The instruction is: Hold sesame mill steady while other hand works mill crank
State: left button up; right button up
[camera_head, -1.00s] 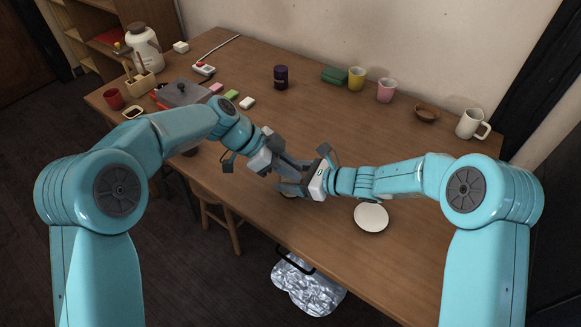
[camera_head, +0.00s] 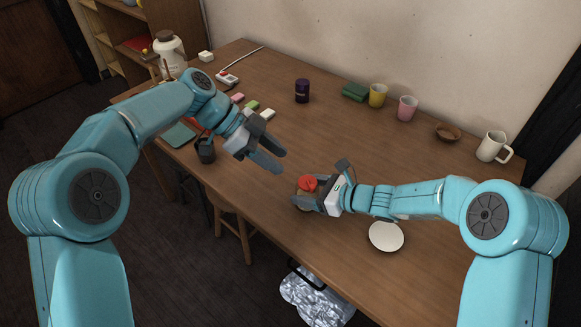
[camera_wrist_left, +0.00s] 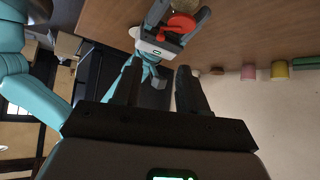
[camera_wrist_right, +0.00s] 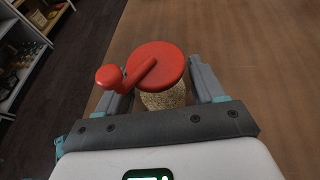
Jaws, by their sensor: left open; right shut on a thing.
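The sesame mill (camera_wrist_right: 165,97) is a clear jar of pale seeds with a red lid (camera_wrist_right: 158,66) and a red crank ending in a round knob (camera_wrist_right: 109,77). My right gripper (camera_head: 318,203) is shut on the jar, fingers on either side below the lid. In the head view the mill's red top (camera_head: 308,183) shows between the fingers near the table's front edge. My left gripper (camera_head: 272,161) is open and empty, up and to the left of the mill, apart from it. In the left wrist view the red crank (camera_wrist_left: 181,23) shows beyond the left fingertips (camera_wrist_left: 160,80).
A white plate (camera_head: 386,236) lies right of the mill. A dark purple jar (camera_head: 302,91), a yellow cup (camera_head: 378,95), a pink cup (camera_head: 403,108), a brown bowl (camera_head: 447,132) and a white mug (camera_head: 493,147) stand along the back. The table middle is clear.

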pick_arm(q)
jog(key=shift+a+r, duration=0.4)
jog(key=c, duration=0.7)
jog(key=n, duration=0.2)
jog(key=shift+s+d+r+n, duration=0.1)
jog(key=shift+d+n, duration=0.05)
jog(key=shift+n, duration=0.25)
grip_shut()
jog(key=s+d+n+g+h, duration=0.2)
jog(key=s+d+n+h, duration=0.15)
jog(key=n, duration=0.45)
jog(key=n+t+h, duration=0.7)
jog(key=n+t, duration=0.2)
jog(key=n, duration=2.1)
send_near(309, 182)
jog(key=s+a, duration=0.6)
jog(key=x, duration=1.3)
jog(key=shift+w+d+r, duration=0.2)
jog(key=shift+w+d, duration=0.05)
jog(key=shift+w, duration=0.1)
